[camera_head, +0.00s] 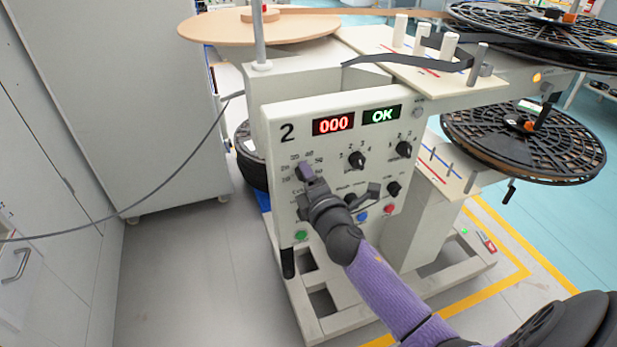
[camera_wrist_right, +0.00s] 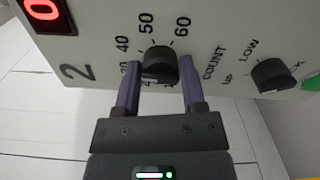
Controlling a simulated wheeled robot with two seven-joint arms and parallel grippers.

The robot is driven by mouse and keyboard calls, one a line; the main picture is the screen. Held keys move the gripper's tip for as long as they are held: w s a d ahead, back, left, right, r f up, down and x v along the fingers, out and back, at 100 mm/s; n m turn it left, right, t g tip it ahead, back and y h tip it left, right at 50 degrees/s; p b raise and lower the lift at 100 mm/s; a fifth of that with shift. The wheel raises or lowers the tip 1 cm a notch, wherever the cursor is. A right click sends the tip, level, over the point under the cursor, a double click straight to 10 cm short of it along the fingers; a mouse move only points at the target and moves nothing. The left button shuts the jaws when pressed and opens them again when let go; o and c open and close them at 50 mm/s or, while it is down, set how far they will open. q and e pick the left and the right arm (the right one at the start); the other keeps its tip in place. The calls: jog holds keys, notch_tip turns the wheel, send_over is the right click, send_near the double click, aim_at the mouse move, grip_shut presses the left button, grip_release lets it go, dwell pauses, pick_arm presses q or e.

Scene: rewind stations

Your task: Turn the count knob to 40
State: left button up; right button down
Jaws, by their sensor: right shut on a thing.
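The count knob (camera_wrist_right: 160,65) is a round black knob on the cream panel of station 2. Around it in the right wrist view are the printed numbers 40, 50 and 60, with the word COUNT to its right. The lower numbers are partly hidden by a finger. My right gripper (camera_wrist_right: 160,72) has its two purple fingers on either side of the knob and is shut on it. I cannot make out the knob's pointer. In the head view my right gripper (camera_head: 306,171) reaches the panel's left side and mostly covers the knob. My left gripper is not in view.
The panel's red display (camera_head: 333,123) reads 000 and its green display (camera_head: 381,115) reads OK. Other black knobs (camera_head: 357,159) and coloured buttons sit right of and below the count knob. Reels (camera_head: 522,140) hang at the right. A grey cable (camera_head: 150,205) crosses the left side.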

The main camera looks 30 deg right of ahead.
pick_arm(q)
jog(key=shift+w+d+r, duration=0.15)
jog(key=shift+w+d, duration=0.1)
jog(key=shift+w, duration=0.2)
pick_arm(e)
jog(key=m, duration=0.3)
jog(key=shift+f, duration=0.1)
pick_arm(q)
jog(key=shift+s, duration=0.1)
pick_arm(e)
jog(key=shift+m, duration=0.4)
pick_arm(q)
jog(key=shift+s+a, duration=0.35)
pick_arm(e)
jog(key=shift+c, duration=1.1)
grip_release()
pick_arm(q)
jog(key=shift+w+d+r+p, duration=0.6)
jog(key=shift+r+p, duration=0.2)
jog(key=shift+p, duration=0.15)
pick_arm(e)
jog(key=v, duration=1)
